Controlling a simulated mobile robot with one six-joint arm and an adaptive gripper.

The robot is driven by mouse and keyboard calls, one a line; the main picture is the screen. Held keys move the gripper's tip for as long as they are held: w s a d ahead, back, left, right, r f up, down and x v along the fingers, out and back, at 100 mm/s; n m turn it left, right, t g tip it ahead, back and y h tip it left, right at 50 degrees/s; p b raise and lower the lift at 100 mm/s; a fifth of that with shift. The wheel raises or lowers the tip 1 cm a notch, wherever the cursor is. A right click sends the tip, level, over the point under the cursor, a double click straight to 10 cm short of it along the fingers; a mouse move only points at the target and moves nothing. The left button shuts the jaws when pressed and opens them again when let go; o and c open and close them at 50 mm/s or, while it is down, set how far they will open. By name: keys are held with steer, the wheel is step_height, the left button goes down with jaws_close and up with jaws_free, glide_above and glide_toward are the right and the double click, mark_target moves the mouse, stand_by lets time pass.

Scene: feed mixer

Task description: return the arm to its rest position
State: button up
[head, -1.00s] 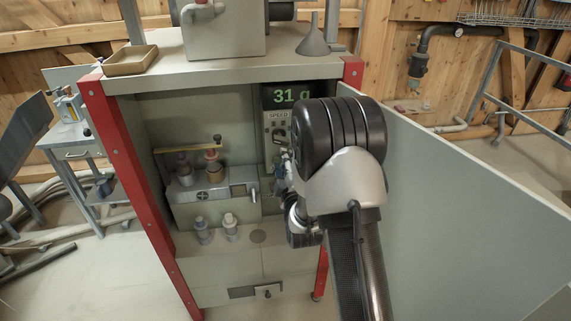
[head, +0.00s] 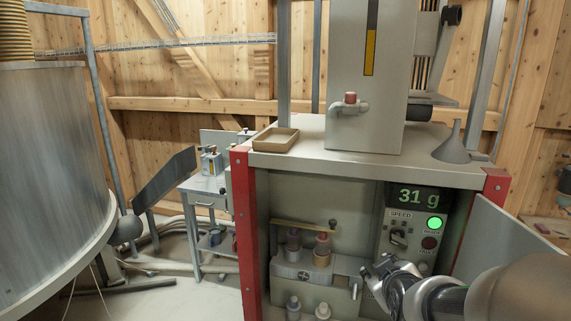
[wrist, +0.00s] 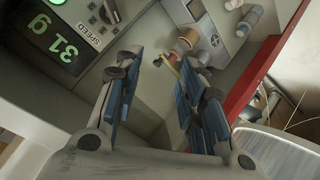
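My arm (head: 510,291) reaches in from the lower right of the head view, in front of the open cabinet (head: 345,202). The wrist end (head: 395,278) shows near the control panel, but the fingertips cannot be made out clearly there. In the wrist view my gripper (wrist: 160,72) has its two blue-padded fingers wide apart with nothing between them. Past the fingers lie the brass bar and capped bottles inside the cabinet.
The panel display (head: 419,196) reads 31 g, with a lit green button (head: 434,223). A tan tray (head: 275,140) and a grey funnel (head: 452,147) stand on the cabinet top. The open door (head: 522,235) is at right, a large drum (head: 50,160) at left.

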steer(key=s+a+m+g, duration=0.2)
steer(key=s+a+g, duration=0.1)
steer(key=s, duration=1.1)
steer(key=s+a+m+g+y, duration=0.1)
steer(key=s+a+m+g, duration=0.2)
steer(key=s, duration=1.2)
steer(key=shift+a+r+g+y, duration=0.3)
steer(key=shift+a+r+g, duration=0.1)
steer(key=shift+a, duration=0.2)
steer(key=shift+c, duration=0.3)
steer(key=shift+d+m, duration=0.15)
steer(key=shift+m, duration=0.15)
